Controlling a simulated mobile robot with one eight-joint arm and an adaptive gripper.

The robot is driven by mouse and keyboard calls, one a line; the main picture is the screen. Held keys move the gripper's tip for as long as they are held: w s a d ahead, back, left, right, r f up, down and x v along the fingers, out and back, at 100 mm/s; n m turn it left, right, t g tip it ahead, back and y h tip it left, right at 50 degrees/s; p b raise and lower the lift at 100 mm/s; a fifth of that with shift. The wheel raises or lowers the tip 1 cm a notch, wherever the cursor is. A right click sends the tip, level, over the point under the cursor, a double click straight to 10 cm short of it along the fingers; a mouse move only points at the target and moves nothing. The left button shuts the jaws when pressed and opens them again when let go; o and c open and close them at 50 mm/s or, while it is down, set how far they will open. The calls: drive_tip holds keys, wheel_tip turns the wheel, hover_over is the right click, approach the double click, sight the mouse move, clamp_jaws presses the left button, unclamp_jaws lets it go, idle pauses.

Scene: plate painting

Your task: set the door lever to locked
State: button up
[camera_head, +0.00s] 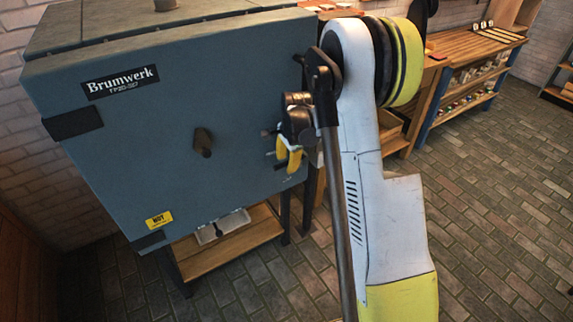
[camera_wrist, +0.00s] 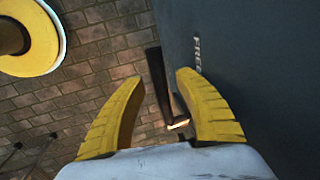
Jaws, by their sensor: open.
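The grey-blue kiln door (camera_head: 150,140) is shut, as far as the head view shows. Its dark door lever (camera_wrist: 155,75) shows in the wrist view, close to the door face (camera_wrist: 260,80), with a bright spot near its lower end. My gripper (camera_wrist: 160,76) has its two yellow fingers apart, one on each side of the lever. I see no clear contact. In the head view my gripper (camera_head: 288,156) is at the door's right edge. The lever is mostly hidden by my arm there. Small pale lettering (camera_wrist: 197,55), too small to read surely, is on the door.
A dark knob (camera_head: 203,142) sticks out of the door's middle. A wooden shelf (camera_head: 240,245) with a pale tray (camera_head: 222,226) is below the kiln. A wooden bench (camera_head: 465,48) stands at the back right. The brick floor (camera_head: 480,200) at the right is clear.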

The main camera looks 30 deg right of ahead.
drive_tip(key=shift+c, duration=0.4)
clamp_jaws()
